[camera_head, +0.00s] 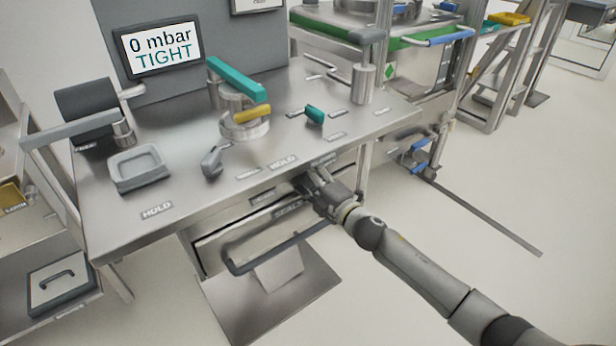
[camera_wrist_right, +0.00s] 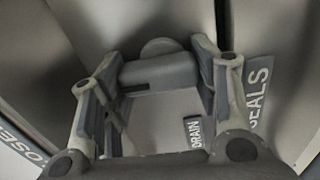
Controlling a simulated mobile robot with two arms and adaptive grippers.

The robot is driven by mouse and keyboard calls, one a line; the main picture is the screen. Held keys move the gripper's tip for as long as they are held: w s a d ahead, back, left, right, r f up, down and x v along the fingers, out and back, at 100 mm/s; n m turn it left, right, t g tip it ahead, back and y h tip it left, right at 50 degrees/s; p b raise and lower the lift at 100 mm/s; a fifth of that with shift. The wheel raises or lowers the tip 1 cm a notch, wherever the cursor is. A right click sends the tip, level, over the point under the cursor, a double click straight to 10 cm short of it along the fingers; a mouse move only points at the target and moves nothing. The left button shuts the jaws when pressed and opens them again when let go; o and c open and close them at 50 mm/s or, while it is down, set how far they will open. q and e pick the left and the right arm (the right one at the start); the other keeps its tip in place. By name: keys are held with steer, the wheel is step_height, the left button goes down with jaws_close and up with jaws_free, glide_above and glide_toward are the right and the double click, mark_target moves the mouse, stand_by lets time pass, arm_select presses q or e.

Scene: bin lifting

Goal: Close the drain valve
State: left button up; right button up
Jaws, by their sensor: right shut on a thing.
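My right gripper (camera_head: 313,184) reaches in from the lower right, just under the front edge of the steel bench. In the right wrist view its two fingers (camera_wrist_right: 158,68) are closed on a grey handle (camera_wrist_right: 160,74), one finger at each end. A dark label reading DRAIN (camera_wrist_right: 194,132) is beside this handle, so I take it as the drain valve handle. In the head view the handle is hidden by the gripper. My left gripper is not in view.
The bench (camera_head: 235,180) carries a teal lever (camera_head: 238,80), a yellow handle (camera_head: 252,115) and a grey tray (camera_head: 139,168). A screen (camera_head: 161,48) reads "0 mbar TIGHT". A drawer (camera_head: 235,240) with a dark bar handle lies below.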

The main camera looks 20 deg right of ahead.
steer(key=shift+a+f+n, duration=0.1)
steer(key=shift+n, duration=0.3)
steer(key=o, duration=1)
steer(key=shift+c, duration=0.2)
steer(key=shift+o, duration=0.3)
steer(key=v, duration=1.2)
